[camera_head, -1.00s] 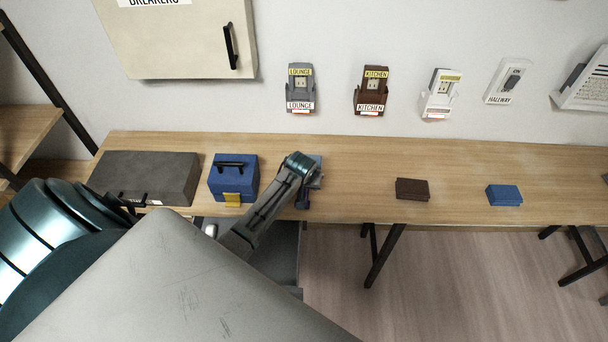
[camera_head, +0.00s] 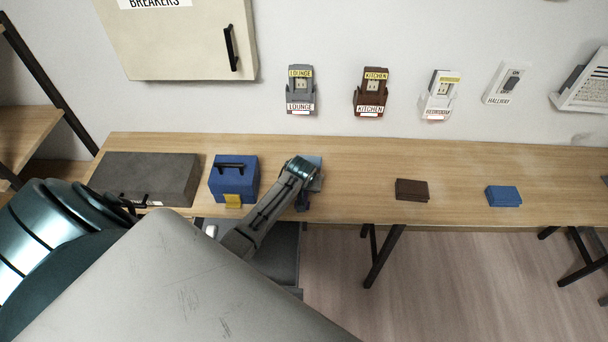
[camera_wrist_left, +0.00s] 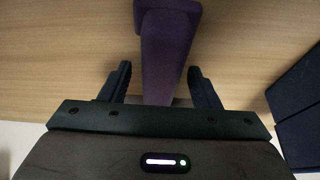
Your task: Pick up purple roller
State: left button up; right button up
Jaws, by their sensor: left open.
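The purple roller (camera_wrist_left: 165,50) shows in the left wrist view on the wooden table. Its long part runs between the two fingers of my left gripper (camera_wrist_left: 160,82), and its wider end lies beyond the fingertips. The fingers are open, one on each side, with a gap to the roller on both sides. In the head view my left arm's wrist (camera_head: 300,167) is over the table's front part and hides most of the gripper and the roller. My right gripper is not in view.
On the table (camera_head: 450,160) a blue toolbox (camera_head: 221,184) and a dark grey case (camera_head: 150,175) stand left of my wrist. A brown block (camera_head: 411,189) and a blue block (camera_head: 503,196) lie to the right. Several switch and outlet units hang on the wall behind.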

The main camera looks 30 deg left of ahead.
pick_arm(q)
jog(key=c, duration=1.2)
jog(key=shift+r, duration=0.15)
jog(key=shift+w+r+b, duration=0.1)
jog(key=shift+r+b, duration=0.4)
jog(key=shift+r, duration=0.05)
notch_tip(320, 180, up, 2)
jog(key=shift+r+b, duration=0.2)
jog(key=shift+b, duration=0.5)
jog(key=shift+s+d+r+b, duration=0.3)
jog(key=shift+s+d+b, duration=0.4)
jog(key=shift+s+d, duration=1.15)
jog(key=shift+s+d+r+b, duration=0.25)
jog(key=shift+s+d+b, duration=0.7)
jog(key=shift+s, duration=1.75)
jog(key=shift+s+d+r+b, duration=0.3)
jog(key=shift+s+d+b, duration=0.2)
jog(key=shift+s+d, duration=1.45)
jog(key=shift+s+a, duration=0.25)
jog(key=shift+a, duration=0.15)
